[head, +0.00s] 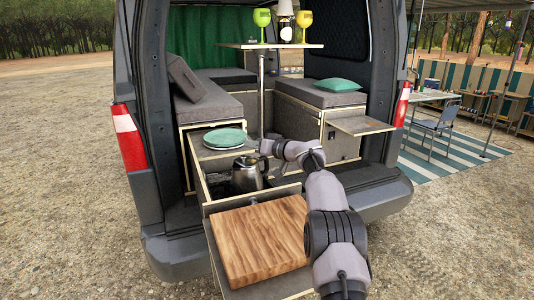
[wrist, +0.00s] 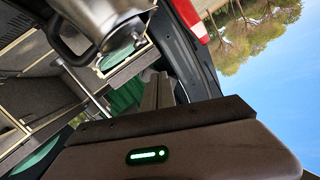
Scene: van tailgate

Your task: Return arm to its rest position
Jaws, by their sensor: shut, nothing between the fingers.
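My arm reaches from the lower right of the head view up to the open tailgate. My gripper (head: 264,149) is at its far end, just above and to the right of a steel kettle (head: 248,174). In the wrist view my gripper's fingers (wrist: 158,90) are together with nothing visible between them. The kettle (wrist: 100,18) with its black handle shows at the top left of that view, tilted by the camera angle. Whether the gripper touches the kettle I cannot tell.
The kettle stands in a pulled-out drawer unit (head: 196,180) with green plates (head: 225,138) behind it. A wooden cutting board (head: 258,238) lies in front. A small table (head: 270,46) with two cups stands inside the van. A side shelf (head: 360,126) juts out right of my arm.

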